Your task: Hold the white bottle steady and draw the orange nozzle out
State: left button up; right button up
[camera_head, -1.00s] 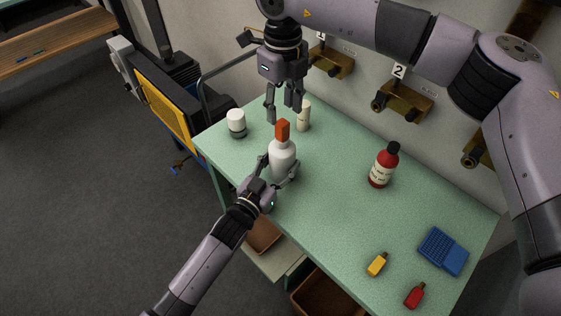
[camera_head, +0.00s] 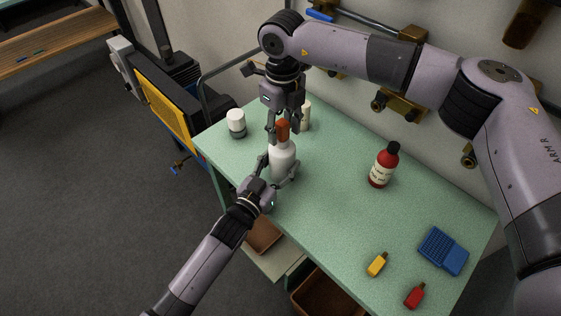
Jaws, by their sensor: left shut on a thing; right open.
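The white bottle (camera_head: 283,160) stands upright on the green table. The orange nozzle (camera_head: 282,129) sits in its top. My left gripper (camera_head: 278,172) is shut on the white bottle's body from the front. My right gripper (camera_head: 283,130) points down from above, open, with its fingers on either side of the orange nozzle. Part of the nozzle is hidden by these fingers, and I cannot tell whether they touch it.
The green table (camera_head: 335,200) also holds a white-capped jar (camera_head: 236,123), a cream bottle (camera_head: 305,116) close behind my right gripper, a red bottle (camera_head: 383,166), a blue case (camera_head: 443,251), a small yellow bottle (camera_head: 377,264) and a small red one (camera_head: 415,296). The table's middle is clear.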

aim_at(282, 122)
jog(key=shift+c, duration=0.4)
dwell(0.3)
grip_shut()
jog(key=shift+r, duration=0.2)
dwell(0.5)
jog(key=shift+r, duration=2.85)
jog(key=shift+c, duration=2.4)
grip_release()
grip_shut()
pick_arm(q)
jog(key=o, duration=1.5)
jog(key=shift+c, duration=0.2)
